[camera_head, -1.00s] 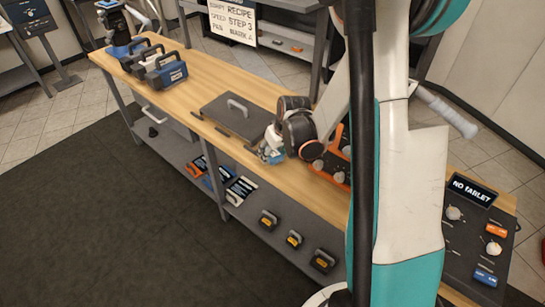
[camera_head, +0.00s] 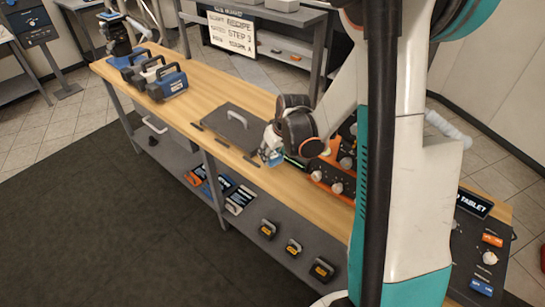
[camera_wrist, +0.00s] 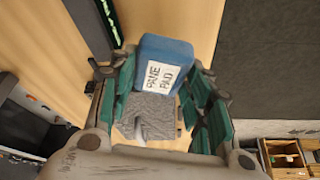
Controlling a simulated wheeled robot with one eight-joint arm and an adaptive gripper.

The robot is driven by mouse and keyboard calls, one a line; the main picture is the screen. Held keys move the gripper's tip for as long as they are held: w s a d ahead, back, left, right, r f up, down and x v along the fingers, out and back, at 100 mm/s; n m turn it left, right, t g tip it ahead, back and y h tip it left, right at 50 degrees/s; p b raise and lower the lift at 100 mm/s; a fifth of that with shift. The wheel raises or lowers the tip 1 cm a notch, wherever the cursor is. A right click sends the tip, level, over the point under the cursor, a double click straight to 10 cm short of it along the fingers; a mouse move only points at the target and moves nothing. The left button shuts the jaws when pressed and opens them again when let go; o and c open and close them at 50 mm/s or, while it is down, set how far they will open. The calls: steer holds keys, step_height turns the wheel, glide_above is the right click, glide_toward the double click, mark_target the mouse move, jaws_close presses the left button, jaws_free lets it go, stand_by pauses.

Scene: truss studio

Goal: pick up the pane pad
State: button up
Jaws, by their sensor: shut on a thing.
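The pane pad is a blue block with a white label reading "PANE PAD" and a grey textured part below it; it shows in the wrist view (camera_wrist: 166,55) between my fingers. My gripper (camera_wrist: 165,105), with green-lined fingers, is shut on the pane pad. In the head view my gripper (camera_head: 270,160) is low over the front edge of the wooden bench (camera_head: 215,85), and a bit of the pad's blue (camera_head: 272,157) shows at its tip. Whether the pad touches the bench is hard to tell.
A dark plate with a grey handle (camera_head: 235,122) lies left of my gripper. An orange panel with knobs (camera_head: 335,178) is close on the right. Blue-fronted handled boxes (camera_head: 167,84) stand farther left. The lower shelf (camera_head: 255,228) holds several small handled blocks.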

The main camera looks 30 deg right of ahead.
step_height(320, 180, up, 16)
steer(key=p, duration=0.5)
steer(key=shift+f, duration=0.2)
